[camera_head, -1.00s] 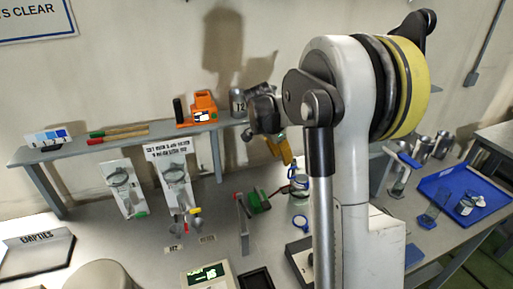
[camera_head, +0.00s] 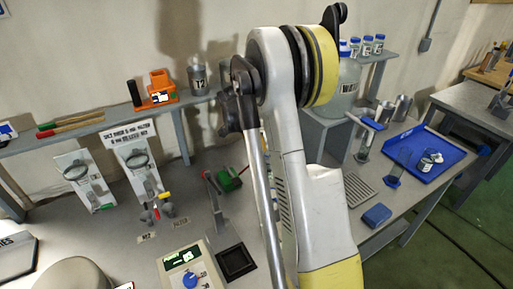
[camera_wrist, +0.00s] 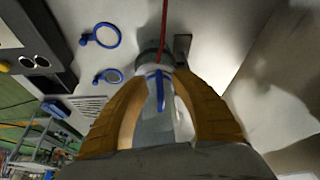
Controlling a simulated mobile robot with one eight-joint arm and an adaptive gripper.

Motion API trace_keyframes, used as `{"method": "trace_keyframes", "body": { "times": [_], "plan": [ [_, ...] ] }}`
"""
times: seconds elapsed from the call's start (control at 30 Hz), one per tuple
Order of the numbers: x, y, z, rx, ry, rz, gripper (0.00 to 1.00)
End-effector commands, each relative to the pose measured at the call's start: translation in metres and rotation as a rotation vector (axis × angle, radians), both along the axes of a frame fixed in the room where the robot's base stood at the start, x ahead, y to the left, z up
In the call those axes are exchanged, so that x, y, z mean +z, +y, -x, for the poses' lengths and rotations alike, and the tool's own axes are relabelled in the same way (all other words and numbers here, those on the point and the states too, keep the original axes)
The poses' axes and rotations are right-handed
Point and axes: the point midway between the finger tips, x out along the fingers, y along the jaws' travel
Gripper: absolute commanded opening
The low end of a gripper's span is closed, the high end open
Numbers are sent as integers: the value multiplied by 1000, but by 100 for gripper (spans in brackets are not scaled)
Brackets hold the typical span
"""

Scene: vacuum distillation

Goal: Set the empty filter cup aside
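In the wrist view the two orange fingers of my gripper (camera_wrist: 158,78) stand on either side of a grey, cup-like vessel (camera_wrist: 150,62) with a blue clip (camera_wrist: 157,90) in front of it. A thin red tube rises above it. I cannot tell whether the fingers press on it, or whether this is the filter cup. In the head view my own arm hides the gripper and whatever lies between its fingers.
An orange device (camera_head: 158,88) and a T2 can (camera_head: 198,76) stand on the back shelf. Two white stands (camera_head: 84,180) are left of centre, with a meter (camera_head: 186,276) in front. A blue tray (camera_head: 432,165) with glassware lies right. Blue rings (camera_wrist: 106,36) lie near my gripper.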

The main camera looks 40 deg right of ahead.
Motion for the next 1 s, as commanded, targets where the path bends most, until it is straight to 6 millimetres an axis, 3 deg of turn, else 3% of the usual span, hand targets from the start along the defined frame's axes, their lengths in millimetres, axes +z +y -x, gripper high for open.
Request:
{"method": "trace_keyframes", "body": {
  "times": [0.13, 0.23, 0.27, 0.77, 1.0],
  "plan": [
    [0, 0, 0, 0, 0, 0, 30],
    [0, 0, 0, 0, 0, 0, 2],
    [0, 0, 0, 0, 0, 0, 0],
    [1, 1, -2, -17, 0, 2, 0],
    [1, 5, -11, -122, -1, 3, 0]
  ]
}}
